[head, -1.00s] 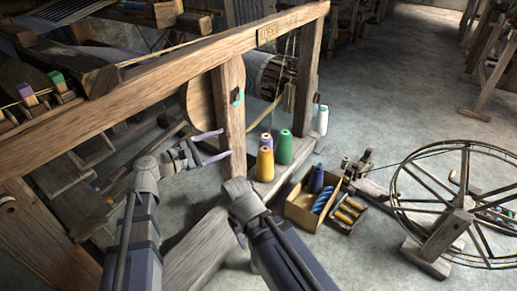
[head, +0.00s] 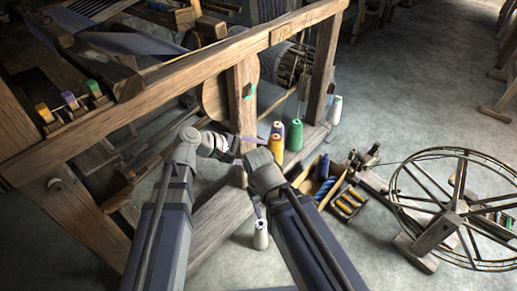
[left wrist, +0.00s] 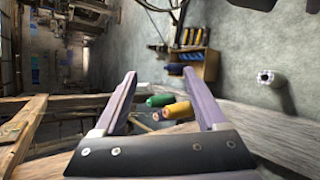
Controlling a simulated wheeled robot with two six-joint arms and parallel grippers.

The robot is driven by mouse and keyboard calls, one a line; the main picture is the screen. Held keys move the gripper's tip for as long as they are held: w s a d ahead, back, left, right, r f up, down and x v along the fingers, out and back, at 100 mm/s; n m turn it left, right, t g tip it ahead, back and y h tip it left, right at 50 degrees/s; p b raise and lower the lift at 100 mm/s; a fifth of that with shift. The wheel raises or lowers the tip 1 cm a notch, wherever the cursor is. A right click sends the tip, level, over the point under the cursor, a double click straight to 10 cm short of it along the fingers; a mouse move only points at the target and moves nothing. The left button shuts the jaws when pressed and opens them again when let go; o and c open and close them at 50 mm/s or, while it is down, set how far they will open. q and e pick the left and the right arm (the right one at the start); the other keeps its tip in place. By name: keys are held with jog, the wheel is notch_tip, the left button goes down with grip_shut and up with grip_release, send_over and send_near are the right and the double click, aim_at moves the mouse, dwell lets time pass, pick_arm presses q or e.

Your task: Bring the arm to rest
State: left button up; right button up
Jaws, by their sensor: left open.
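My left arm reaches in from the left in the head view, with its left gripper (head: 250,150) in front of the loom post (head: 243,110). In the left wrist view the two purple fingers of this gripper (left wrist: 160,73) are spread wide with nothing between their tips. A green cone (left wrist: 159,100) and a yellow cone (left wrist: 177,110) show beyond and between the fingers. My right arm points forward in the head view. Its gripper (head: 257,207) is mostly hidden behind its own arm, with only a small piece showing above a white cone (head: 261,236).
The loom's long beam (head: 170,90) crosses above my left arm. Yellow, purple and green cones (head: 295,135) stand by the post. A wooden box (head: 306,186) and a tray of bobbins (head: 348,203) sit right of them. A spinning wheel (head: 455,212) stands at right.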

dwell(0.5)
pick_arm(q)
jog(key=s+a+f+m+g+y, duration=0.1)
jog(key=s+a+f+m+y, duration=0.25)
jog(key=a, duration=0.35)
jog(key=s+a+f+m+g+y, duration=0.1)
jog(key=s+a+f+m+y, duration=0.1)
jog(key=a+f+y, duration=0.3)
jog(key=s+a+f+m+y, duration=0.2)
jog(key=s+a+m+y, duration=0.1)
jog(key=a, duration=0.5)
jog(key=s+d+m+g+y, duration=0.1)
jog(key=s+d+m, duration=0.4)
jog(key=d, duration=0.5)
notch_tip(320, 180, up, 34)
jog(key=n+p, duration=0.1)
jog(key=p, duration=3.3)
jog(key=shift+s, duration=0.25)
jog(key=shift+d, duration=0.15)
